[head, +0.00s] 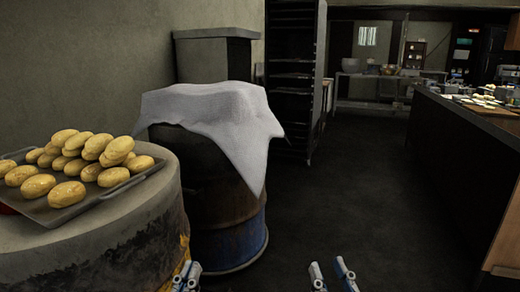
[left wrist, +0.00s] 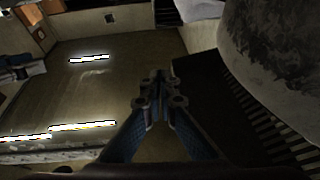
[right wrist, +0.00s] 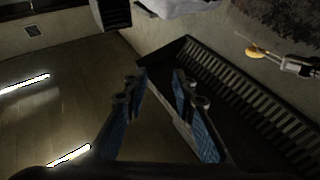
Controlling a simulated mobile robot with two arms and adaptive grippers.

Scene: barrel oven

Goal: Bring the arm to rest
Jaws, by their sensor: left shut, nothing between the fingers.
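My left gripper (head: 187,272) shows at the bottom edge of the head view, in front of the near barrel. In the left wrist view its fingers (left wrist: 158,85) are together with nothing between them. My right gripper (head: 331,268) is at the bottom edge, right of the left one, over dark floor. In the right wrist view its fingers (right wrist: 157,82) are apart and the gap is empty. Both grippers point up in the head view, and most of both arms is out of view there.
A tray (head: 97,198) piled with golden buns (head: 70,192) sits on the near barrel (head: 135,235) at left. A white cloth (head: 215,115) drapes over a blue-based barrel (head: 232,240) behind it. A tall rack (head: 292,75) stands beyond. A counter (head: 465,150) runs along the right. The middle floor is clear.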

